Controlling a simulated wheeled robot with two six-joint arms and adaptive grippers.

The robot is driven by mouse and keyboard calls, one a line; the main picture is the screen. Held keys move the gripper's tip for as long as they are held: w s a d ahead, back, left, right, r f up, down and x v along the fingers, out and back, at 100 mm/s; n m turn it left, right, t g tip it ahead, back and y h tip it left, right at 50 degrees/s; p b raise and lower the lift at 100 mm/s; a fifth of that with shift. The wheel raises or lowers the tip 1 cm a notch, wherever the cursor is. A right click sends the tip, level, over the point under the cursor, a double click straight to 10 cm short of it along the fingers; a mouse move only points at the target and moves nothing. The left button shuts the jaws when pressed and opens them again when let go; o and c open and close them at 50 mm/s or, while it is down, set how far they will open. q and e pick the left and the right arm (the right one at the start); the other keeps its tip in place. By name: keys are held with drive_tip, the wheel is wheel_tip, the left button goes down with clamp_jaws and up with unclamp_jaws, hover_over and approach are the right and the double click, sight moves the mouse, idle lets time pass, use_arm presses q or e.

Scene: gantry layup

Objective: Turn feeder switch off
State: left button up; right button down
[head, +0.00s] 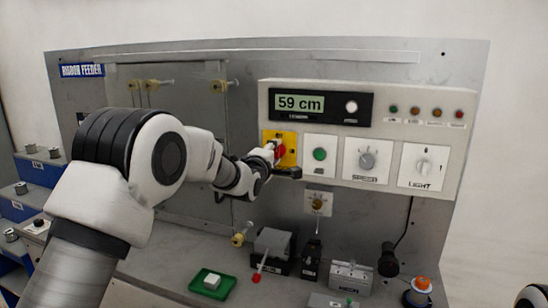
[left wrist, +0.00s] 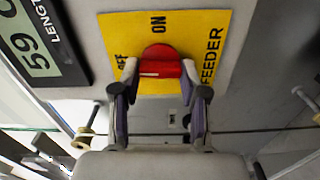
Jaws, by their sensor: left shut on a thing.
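The feeder switch is a red rotary knob (left wrist: 160,65) on a yellow plate (left wrist: 210,35) marked ON, OFF and FEEDER in the left wrist view. In the head view the red knob (head: 281,153) is partly covered by my left gripper (head: 275,158). My left gripper (left wrist: 158,72) is shut on the knob, one finger on each side. A white line on the knob lies roughly level, toward the left finger on the OFF side, not toward ON.
A control box (head: 400,100) reads 59 cm, with a green button (head: 320,154), a grey dial (head: 367,160) and a LIGHT switch (head: 424,166). On the bench below are a green tray (head: 226,288) with a white block, and several small devices.

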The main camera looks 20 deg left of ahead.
use_arm(q)
drive_tip(key=shift+n, duration=0.5)
drive_tip(key=o, duration=1.1)
drive_tip(key=shift+o, duration=0.2)
drive_tip(key=s, duration=1.2)
drive_tip(key=shift+a, duration=0.2)
drive_tip(key=shift+w+f, duration=0.1)
